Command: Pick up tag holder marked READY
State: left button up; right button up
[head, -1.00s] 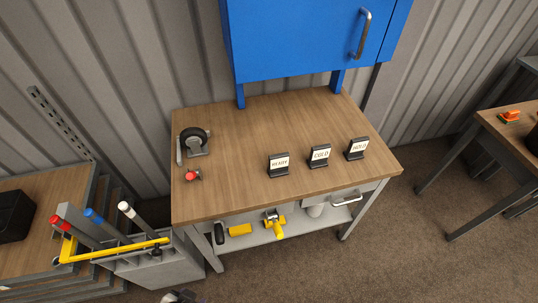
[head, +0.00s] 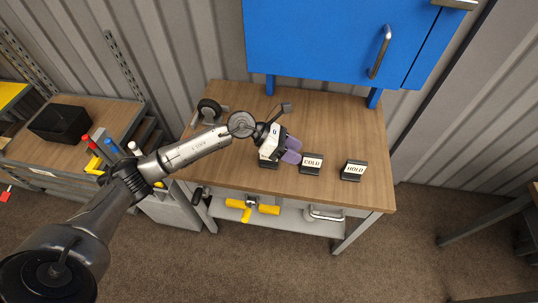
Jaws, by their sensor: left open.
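The leftmost tag holder (head: 268,164), whose label read READY in the earlier head view, stands on the wooden bench top. My left gripper (head: 291,151) is over it and hides most of it, including its label; only part of its dark base shows. The gripper's purplish fingers are open, just above and to the right of that base. I cannot tell whether they touch the holder. The COLD tag holder (head: 312,164) stands just to the right of the fingers. The HOLD tag holder (head: 353,171) is further right. My right gripper is not in view.
The blue cabinet (head: 320,40) hangs above the back of the bench (head: 372,130). A caster wheel (head: 208,110) sits at the back left of the top, partly behind my arm. Yellow-handled items (head: 252,208) lie on the lower shelf. The right part of the top is clear.

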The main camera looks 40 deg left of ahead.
pick_arm(q)
jog(key=a+m+g+y, duration=0.25)
jog(key=a+y, duration=0.45)
jog(key=a, duration=0.8)
jog(key=shift+g+y, duration=0.3)
jog(key=shift+g, duration=0.05)
jog(key=x, duration=0.6)
jog(key=shift+w+a, duration=0.15)
jog(key=shift+w, duration=0.05)
jog(key=shift+x, duration=3.3)
jog(key=shift+s, duration=0.2)
jog(key=shift+c, duration=0.5)
grip_shut()
